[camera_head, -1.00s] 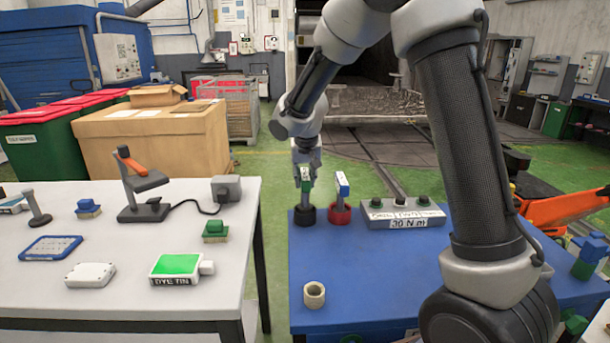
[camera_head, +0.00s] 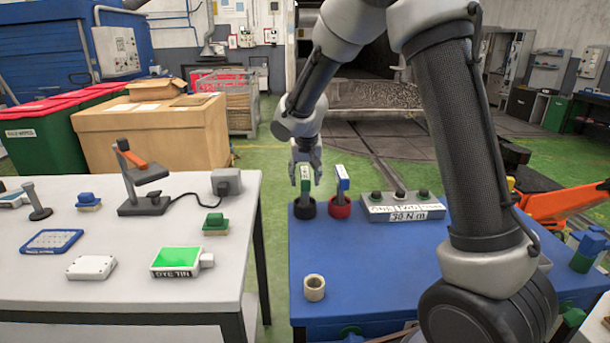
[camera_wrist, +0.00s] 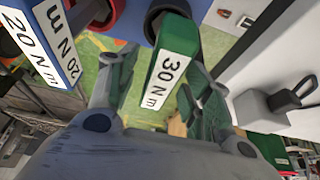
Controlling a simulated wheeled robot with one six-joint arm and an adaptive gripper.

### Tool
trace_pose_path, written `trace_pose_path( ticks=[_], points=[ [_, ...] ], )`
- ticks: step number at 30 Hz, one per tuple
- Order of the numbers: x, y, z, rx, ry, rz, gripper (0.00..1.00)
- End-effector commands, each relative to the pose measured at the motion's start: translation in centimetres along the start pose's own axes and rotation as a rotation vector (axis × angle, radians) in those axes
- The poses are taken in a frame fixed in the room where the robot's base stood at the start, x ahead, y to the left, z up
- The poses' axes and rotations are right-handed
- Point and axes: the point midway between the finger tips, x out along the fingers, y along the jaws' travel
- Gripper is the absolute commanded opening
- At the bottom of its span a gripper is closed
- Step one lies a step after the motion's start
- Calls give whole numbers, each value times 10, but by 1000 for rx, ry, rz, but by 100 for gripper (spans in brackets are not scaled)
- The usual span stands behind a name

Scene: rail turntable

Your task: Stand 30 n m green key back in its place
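The green key (camera_head: 305,180), labelled 30 N m, stands upright in the black round holder (camera_head: 304,209) at the back left of the blue table. It also shows in the wrist view (camera_wrist: 168,75), its lower end in the dark ring. My gripper (camera_head: 306,166) is above and around the key's top. In the wrist view its green-padded fingers stand apart on both sides of the key, with gaps visible, so it is open. The blue key (camera_head: 342,180), labelled 20 N m in the wrist view (camera_wrist: 55,45), stands in the red holder (camera_head: 340,209) to the right.
A grey box (camera_head: 402,207) with several dark knobs and a 30 N m plate stands right of the holders. A beige cup (camera_head: 314,288) is at the blue table's front left. A white table (camera_head: 130,240) with several items stands left, across a gap.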

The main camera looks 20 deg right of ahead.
Motion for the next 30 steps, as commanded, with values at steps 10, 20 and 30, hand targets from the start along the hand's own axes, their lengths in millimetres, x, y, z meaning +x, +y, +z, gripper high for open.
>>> trace_pose_path(
  ticks=[10,20,30],
  points=[
    [-26,0,-1,1,4,-2,50],
    [-97,-1,-1,0,3,-3,50],
    [-120,0,0,0,0,0,50]
  ],
)
